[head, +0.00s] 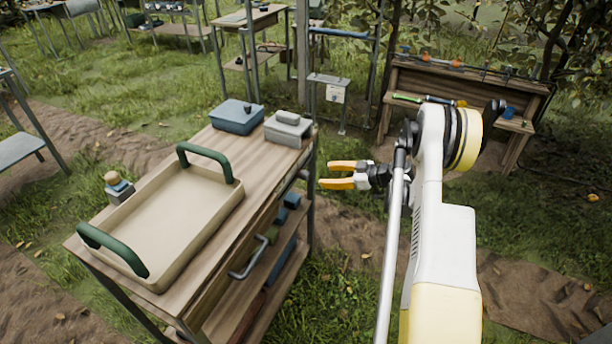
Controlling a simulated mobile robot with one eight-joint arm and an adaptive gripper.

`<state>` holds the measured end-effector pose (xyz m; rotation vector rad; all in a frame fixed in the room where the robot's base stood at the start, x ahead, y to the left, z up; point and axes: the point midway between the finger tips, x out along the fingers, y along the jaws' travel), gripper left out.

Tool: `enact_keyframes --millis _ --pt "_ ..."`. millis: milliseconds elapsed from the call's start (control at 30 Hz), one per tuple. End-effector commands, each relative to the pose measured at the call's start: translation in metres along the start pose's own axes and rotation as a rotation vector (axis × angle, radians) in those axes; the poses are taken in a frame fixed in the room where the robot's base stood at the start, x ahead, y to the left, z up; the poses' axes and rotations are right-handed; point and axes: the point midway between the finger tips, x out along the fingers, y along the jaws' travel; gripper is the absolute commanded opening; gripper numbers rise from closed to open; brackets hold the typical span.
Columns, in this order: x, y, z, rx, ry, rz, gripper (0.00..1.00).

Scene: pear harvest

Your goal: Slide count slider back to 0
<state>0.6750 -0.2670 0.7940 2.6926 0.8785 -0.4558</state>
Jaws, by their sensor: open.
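My gripper (327,174) has two yellow fingers, pointing left and apart with nothing between them. It hangs in the air just right of the wooden cart (262,160). I cannot identify the count slider for certain. A wooden bench (462,84) at the back right has a dark rail along its top with small orange pieces (456,64) on it. These are too small to read, and no number shows. My gripper is well short of that bench and touches nothing there.
A metal stand with a white box (335,93) is behind. Grass lies between cart and bench.

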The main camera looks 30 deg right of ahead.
Motion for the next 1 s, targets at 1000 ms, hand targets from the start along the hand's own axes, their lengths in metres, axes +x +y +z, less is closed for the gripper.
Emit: enact_keyframes --millis 1000 --pt "0.104 0.0 -0.001 0.001 -0.002 -0.001 0.4"
